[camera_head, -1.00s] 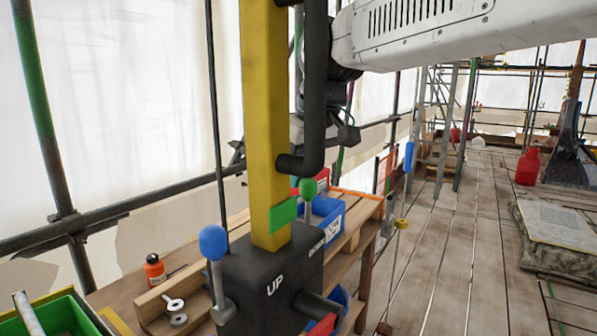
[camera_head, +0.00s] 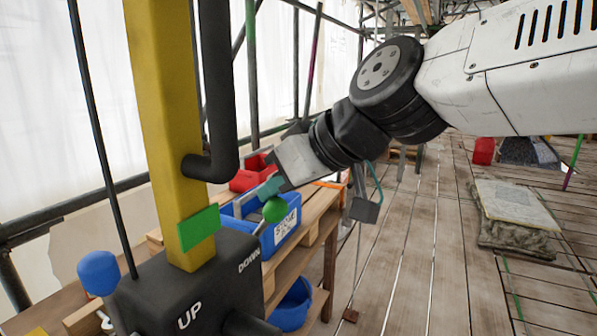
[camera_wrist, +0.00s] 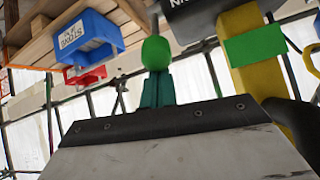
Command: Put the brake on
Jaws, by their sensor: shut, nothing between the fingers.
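A black box (camera_head: 160,295) marked UP and DOWN sits around the foot of a yellow post (camera_head: 165,120). A lever with a green ball knob (camera_head: 275,210) stands at the box's DOWN side. A lever with a blue ball knob (camera_head: 98,272) stands at the UP side. No visible label says which one is the brake. My gripper (camera_head: 264,190) is shut and empty, its teal fingertips right by the green knob. In the wrist view the fingers (camera_wrist: 157,88) point at the green knob (camera_wrist: 156,53) and overlap its lower edge; I cannot tell whether they touch.
A green plate (camera_head: 198,230) is on the post, and a black bent pipe (camera_head: 218,100) runs close beside it. A blue bin (camera_head: 283,222) and a red bin (camera_head: 250,175) sit on the wooden bench behind. The plank floor (camera_head: 420,250) to the right is mostly open.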

